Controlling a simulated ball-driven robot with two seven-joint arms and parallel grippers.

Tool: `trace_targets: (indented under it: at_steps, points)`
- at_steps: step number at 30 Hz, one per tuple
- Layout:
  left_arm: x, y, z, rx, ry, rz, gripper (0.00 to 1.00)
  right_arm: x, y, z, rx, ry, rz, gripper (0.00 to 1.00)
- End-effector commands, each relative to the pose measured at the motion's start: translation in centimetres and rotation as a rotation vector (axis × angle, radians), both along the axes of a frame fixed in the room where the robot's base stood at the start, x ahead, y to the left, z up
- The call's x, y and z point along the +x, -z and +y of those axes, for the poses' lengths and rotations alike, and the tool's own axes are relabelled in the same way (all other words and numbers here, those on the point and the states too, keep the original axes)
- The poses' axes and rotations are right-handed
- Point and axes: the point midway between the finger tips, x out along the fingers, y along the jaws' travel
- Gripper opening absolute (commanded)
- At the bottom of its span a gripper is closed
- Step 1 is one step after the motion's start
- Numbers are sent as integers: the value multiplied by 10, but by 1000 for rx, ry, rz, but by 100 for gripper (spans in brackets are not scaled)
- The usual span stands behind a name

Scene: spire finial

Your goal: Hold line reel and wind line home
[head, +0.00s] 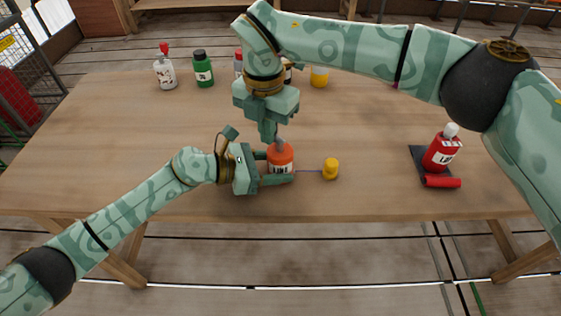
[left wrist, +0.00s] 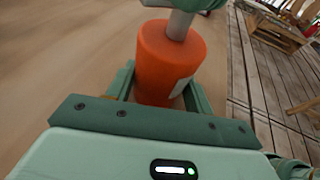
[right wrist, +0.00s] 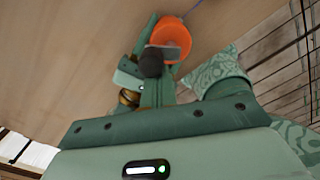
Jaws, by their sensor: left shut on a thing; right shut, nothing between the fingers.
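The orange line reel (head: 281,156) stands upright on the table with a pale label on its front. My left gripper (head: 279,174) is shut around its lower body from the left; the left wrist view also shows the reel (left wrist: 165,65). A grey post or crank (left wrist: 180,22) rises from its top. In the right wrist view a dark round knob (right wrist: 150,63) shows beside the reel top. My right gripper (head: 268,136) is shut and empty, pointing down close above the reel; whether it touches the knob I cannot tell. A thin blue line (head: 308,171) runs from the reel to a yellow piece (head: 331,169).
A red bottle (head: 440,152) stands on a dark mat (head: 418,156) at the right, with a red cylinder (head: 442,182) in front. A white bottle (head: 165,73), a green bottle (head: 203,72) and others line the back. The table's left part is clear.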

Motion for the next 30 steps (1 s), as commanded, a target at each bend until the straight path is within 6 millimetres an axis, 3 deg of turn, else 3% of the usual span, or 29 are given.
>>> trace_targets:
  at_steps: [30]
  points:
    - [-1, 1, 0, 2, 1, 1, 39, 13, 0, -1, 0, 2, -2, 0]
